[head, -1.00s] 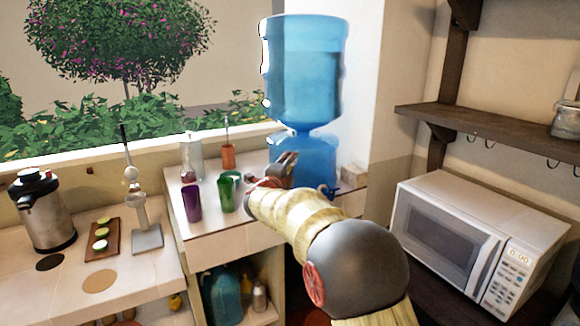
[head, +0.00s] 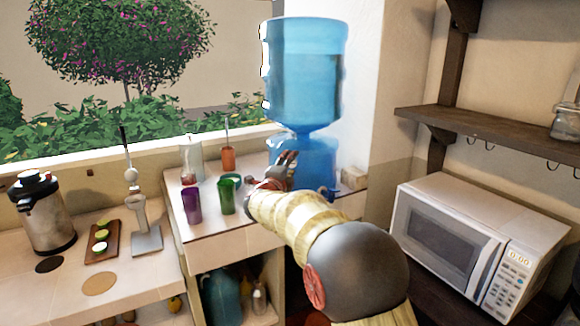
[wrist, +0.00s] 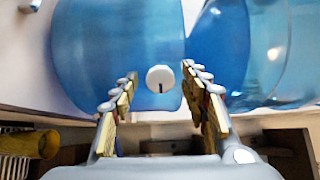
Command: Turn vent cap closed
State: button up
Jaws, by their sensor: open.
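A small round white cap (wrist: 160,78) with a dark slot, which looks like the vent cap, sits on the blue lower body (wrist: 110,40) of the water dispenser. In the wrist view, the slot points toward the bottom of the picture. My gripper (wrist: 159,75) is open, with one finger on each side of the cap. I see gaps between the fingers and the cap. In the head view, my gripper (head: 285,165) is at the left front of the dispenser's lower body (head: 317,160), and the cap cannot be made out there.
A large blue water bottle (head: 305,75) stands on top of the dispenser. A purple cup (head: 191,205) and a green cup (head: 227,196) stand on the counter left of my gripper. A white microwave (head: 480,240) is at the right, below a wooden shelf (head: 500,127).

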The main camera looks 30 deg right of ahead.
jog(key=v, duration=1.2)
